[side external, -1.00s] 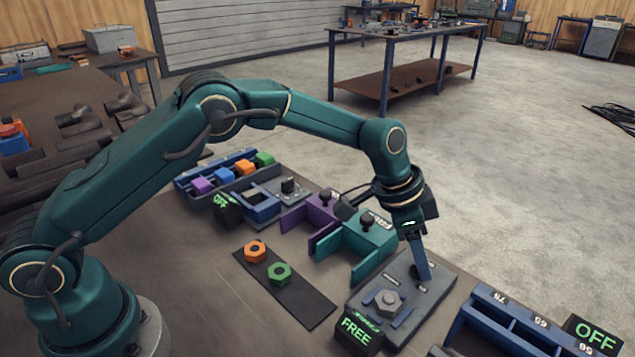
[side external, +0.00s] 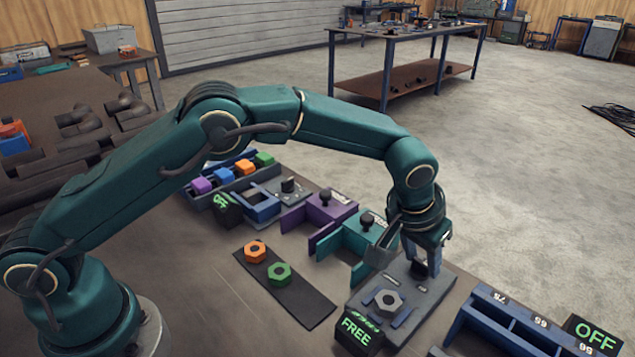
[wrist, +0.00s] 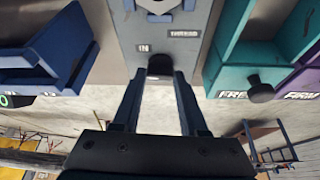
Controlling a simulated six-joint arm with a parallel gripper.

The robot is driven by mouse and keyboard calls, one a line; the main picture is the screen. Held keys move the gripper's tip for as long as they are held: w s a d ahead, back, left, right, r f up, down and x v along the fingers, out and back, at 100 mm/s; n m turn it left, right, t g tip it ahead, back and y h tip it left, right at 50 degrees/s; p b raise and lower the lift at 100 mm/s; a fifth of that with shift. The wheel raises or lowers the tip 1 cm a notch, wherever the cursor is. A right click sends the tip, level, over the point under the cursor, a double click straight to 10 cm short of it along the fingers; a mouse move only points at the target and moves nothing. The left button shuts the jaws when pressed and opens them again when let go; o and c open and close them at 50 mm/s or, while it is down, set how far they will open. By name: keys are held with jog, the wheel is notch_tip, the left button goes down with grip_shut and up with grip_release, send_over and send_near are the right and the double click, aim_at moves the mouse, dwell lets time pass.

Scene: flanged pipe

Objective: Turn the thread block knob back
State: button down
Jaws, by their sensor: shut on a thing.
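The thread block (side external: 433,291) is a grey plate at the front right of the bench, with a grey hex nut (side external: 388,303) between blue guides. Its dark knob (wrist: 160,64) stands at the plate's far end, near the label "IN". My gripper (wrist: 160,78) reaches down over that end, its two blue fingers on either side of the knob and shut on it. In the side view my gripper (side external: 421,268) partly hides the knob. A black display (side external: 357,332) at the block's front reads "FREE" in green.
A teal fixture (side external: 357,243) and a purple fixture (side external: 318,214), each with a black knob, stand left of the block. A blue rack (side external: 495,320) with an "OFF" display (side external: 594,335) is close on the right. Orange and green nuts lie on a dark strip (side external: 305,302).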

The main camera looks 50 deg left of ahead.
jog(key=shift+n, duration=0.6)
jog(key=shift+c, duration=2.2)
grip_release()
jog(key=shift+v, duration=2.6)
jog(key=shift+d, duration=0.15)
